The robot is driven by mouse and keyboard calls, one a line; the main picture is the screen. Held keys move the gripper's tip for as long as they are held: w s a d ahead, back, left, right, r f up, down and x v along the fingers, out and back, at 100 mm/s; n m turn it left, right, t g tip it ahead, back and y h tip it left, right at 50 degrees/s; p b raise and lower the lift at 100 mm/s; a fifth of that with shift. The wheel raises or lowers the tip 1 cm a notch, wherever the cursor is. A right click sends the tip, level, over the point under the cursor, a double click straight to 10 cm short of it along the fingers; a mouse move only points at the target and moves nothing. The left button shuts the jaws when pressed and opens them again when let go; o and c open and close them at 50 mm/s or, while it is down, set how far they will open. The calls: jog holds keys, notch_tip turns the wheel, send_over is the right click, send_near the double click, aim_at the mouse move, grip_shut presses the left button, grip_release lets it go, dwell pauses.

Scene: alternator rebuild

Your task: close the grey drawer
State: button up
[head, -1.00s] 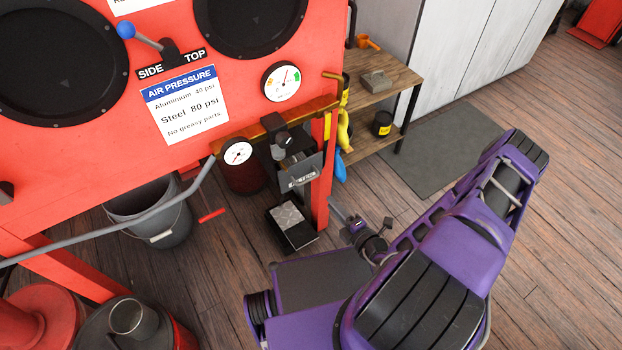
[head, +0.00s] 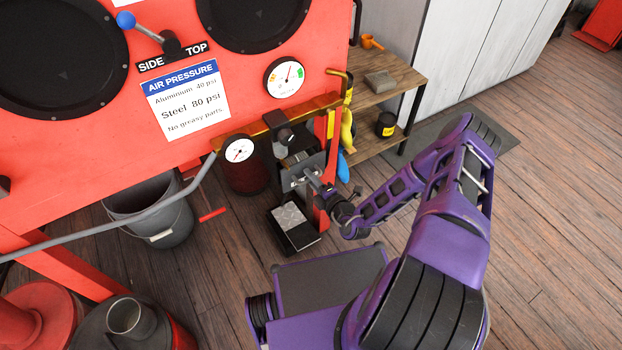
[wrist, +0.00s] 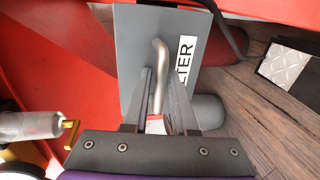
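The grey drawer (head: 301,181) is part of a small unit beneath the red cabinet in the head view. It stands pulled out, with part of its inside showing behind the front. In the wrist view its flat grey front (wrist: 133,48) fills the upper middle, with a bent metal handle (wrist: 160,60) and a partly hidden label ending in "LTER". My gripper (wrist: 160,75) is at the front, one finger on each side of the handle. It also shows at the drawer in the head view (head: 312,181). Whether the fingers press on the handle is unclear.
The red cabinet (head: 75,155) stands behind and left, with a gauge and yellow pipe above the drawer. A black tray with a metal plate (head: 292,226) sits below. A wooden shelf (head: 395,78) is to the right. Open floor lies further right.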

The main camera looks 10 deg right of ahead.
grip_shut()
dwell(1.4)
